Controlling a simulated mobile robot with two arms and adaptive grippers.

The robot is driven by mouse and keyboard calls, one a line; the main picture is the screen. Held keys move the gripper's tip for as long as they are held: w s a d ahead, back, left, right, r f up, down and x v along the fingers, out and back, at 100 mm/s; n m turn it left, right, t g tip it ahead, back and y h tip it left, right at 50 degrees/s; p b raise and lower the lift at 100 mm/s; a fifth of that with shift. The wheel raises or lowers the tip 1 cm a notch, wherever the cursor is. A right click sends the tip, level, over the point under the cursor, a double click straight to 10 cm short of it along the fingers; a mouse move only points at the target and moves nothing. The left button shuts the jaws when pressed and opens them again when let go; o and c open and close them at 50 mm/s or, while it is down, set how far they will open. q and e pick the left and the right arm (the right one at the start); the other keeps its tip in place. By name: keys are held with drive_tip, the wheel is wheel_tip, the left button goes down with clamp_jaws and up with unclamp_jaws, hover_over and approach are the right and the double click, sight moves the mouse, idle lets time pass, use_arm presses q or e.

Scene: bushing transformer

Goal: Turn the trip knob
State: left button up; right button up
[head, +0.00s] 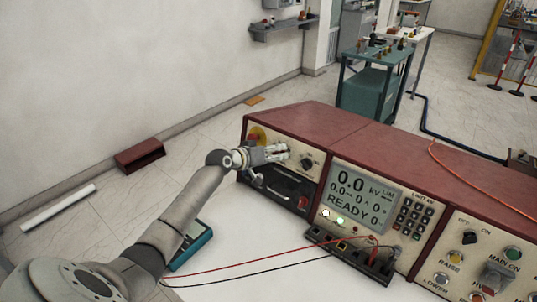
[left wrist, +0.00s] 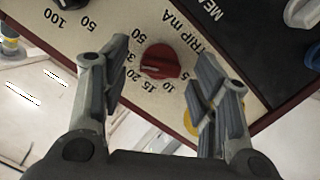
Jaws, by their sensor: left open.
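The trip knob (left wrist: 160,62) is red and sits on a cream panel, with "TRIP mA" and a number scale printed around it, upside down in the left wrist view. My left gripper (left wrist: 163,88) is open, with one finger on each side of the knob in that picture. I cannot tell whether the fingers touch it. In the head view my left gripper (head: 284,153) is at the left end of the console front, and I cannot make out the trip knob there. My right gripper is not in view.
The red-topped console (head: 335,128) runs to the right, with a lit display (head: 361,198) reading READY. A black knob (head: 307,163) is just right of my gripper. Red and black leads cross the white table (head: 235,262). A teal-edged device (head: 192,247) lies beside my left arm.

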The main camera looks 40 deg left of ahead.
use_arm(q)
drive_tip(key=v, duration=1.2)
idle(0.4)
